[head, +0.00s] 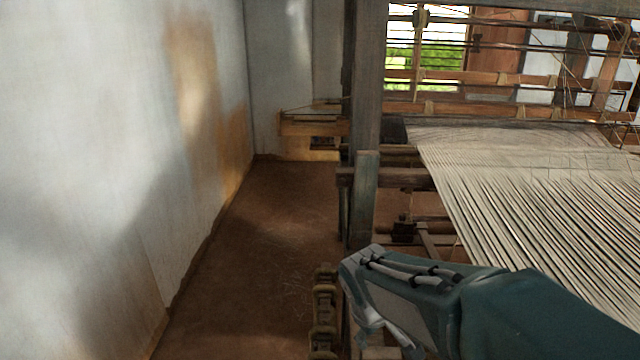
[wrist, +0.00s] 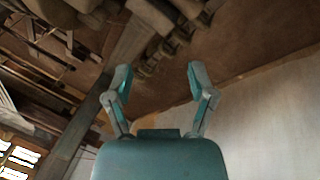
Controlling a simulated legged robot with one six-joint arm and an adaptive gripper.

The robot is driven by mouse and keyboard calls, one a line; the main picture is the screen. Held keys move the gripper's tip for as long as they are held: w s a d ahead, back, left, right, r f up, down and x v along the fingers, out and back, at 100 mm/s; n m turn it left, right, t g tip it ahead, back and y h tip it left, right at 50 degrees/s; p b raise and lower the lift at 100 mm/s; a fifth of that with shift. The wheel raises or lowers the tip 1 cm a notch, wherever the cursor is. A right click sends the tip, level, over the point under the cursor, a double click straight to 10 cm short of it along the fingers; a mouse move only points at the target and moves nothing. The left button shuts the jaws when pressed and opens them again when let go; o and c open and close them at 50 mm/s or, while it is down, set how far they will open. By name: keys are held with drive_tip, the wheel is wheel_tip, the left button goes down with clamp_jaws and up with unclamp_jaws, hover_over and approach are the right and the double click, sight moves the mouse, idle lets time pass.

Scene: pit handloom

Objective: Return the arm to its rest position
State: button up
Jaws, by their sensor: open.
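My gripper (wrist: 160,80) shows in the wrist view with its two teal and grey fingers spread apart. Nothing is between the fingers. Behind them the wrist view shows brown floor, a wooden beam and a white wall, all tilted. In the head view my teal arm reaches in from the lower right, in front of the loom (head: 366,110).
Pale warp threads (head: 520,190) stretch across the loom at the right. A white stained wall (head: 100,150) runs along the left. The brown earth floor (head: 270,230) between wall and loom is clear. A wooden bench-like piece (head: 312,128) stands at the back.

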drive_tip(key=s+d+r+m+t+y, duration=0.1)
drive_tip(key=s+d+r+m, duration=0.1)
drive_tip(key=s, duration=0.6)
drive_tip(key=s+d+r+m+t+y, duration=0.1)
drive_tip(key=s+d+r+m, duration=0.2)
drive_tip(key=s+r+m, duration=0.2)
drive_tip(key=s, duration=0.2)
drive_tip(key=shift+s+d+r+t, duration=0.25)
drive_tip(key=shift+s+r+t, duration=0.05)
drive_tip(key=shift+s+r, duration=0.1)
idle(0.3)
drive_tip(key=shift+c, duration=0.9)
